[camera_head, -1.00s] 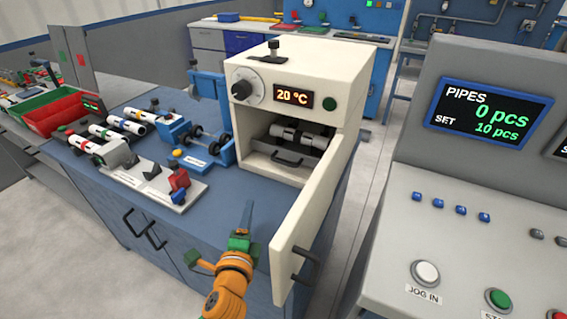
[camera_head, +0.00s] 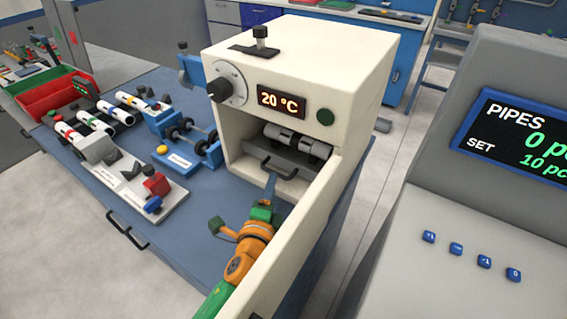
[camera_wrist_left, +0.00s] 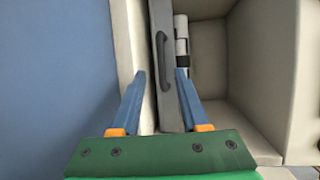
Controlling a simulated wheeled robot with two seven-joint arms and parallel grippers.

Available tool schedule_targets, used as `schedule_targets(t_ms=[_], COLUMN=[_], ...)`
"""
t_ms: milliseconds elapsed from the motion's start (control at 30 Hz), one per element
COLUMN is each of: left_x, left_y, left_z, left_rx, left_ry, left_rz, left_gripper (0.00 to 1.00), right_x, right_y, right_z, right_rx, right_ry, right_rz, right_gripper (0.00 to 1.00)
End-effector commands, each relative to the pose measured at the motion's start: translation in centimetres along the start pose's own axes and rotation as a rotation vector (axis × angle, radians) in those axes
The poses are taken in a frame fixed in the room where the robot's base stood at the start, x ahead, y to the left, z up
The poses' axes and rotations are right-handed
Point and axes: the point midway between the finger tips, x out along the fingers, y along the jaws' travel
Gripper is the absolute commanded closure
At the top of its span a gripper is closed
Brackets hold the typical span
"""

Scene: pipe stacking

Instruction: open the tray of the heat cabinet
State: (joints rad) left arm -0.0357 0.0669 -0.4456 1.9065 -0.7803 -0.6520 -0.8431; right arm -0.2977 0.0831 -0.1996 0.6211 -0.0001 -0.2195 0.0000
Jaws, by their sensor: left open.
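The cream heat cabinet (camera_head: 300,50) stands with its door (camera_head: 305,235) open and its display at 20 °C. Inside, the grey tray (camera_head: 300,158) carries grey pipe-like parts (camera_head: 296,141). The tray's dark handle (camera_head: 279,170) faces me; it also shows in the left wrist view (camera_wrist_left: 161,61). My left gripper (camera_head: 270,182) is open just in front of the tray. In the left wrist view its blue fingers (camera_wrist_left: 159,76) lie either side of the tray's front, with the handle ahead between them. Contact with the handle cannot be told. My right gripper is out of view.
The open door stands close to the right of my left arm. On the blue bench (camera_head: 215,200), left of the cabinet, are a roller fixture (camera_head: 185,140), a grey-white fixture (camera_head: 130,180), several banded pipes and a red bin (camera_head: 50,95). A control console (camera_head: 450,200) stands at right.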

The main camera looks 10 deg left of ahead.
Motion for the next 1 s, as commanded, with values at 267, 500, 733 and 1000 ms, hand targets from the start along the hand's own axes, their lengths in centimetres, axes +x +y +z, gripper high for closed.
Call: schedule_targets(t_ms=[267, 500, 733, 1000], left_x=[5.1, 6.9, 6.9, 6.9], left_y=[0.0, 0.0, 0.0, 0.0], left_z=[0.0, 0.0, 0.0, 0.0], left_rx=[0.001, -0.001, -0.001, 0.000], left_ry=[-0.001, 0.001, 0.000, 0.000], left_rz=[-0.001, 0.000, 0.000, 0.000], left_gripper=[0.55, 0.55, 0.74, 1.00], right_x=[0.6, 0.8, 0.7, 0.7], right_y=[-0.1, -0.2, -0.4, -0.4], right_z=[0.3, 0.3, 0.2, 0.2], right_rx=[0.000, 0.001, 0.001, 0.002], right_ry=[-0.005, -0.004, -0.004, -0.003], right_rz=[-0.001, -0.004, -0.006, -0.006], right_gripper=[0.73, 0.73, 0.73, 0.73])
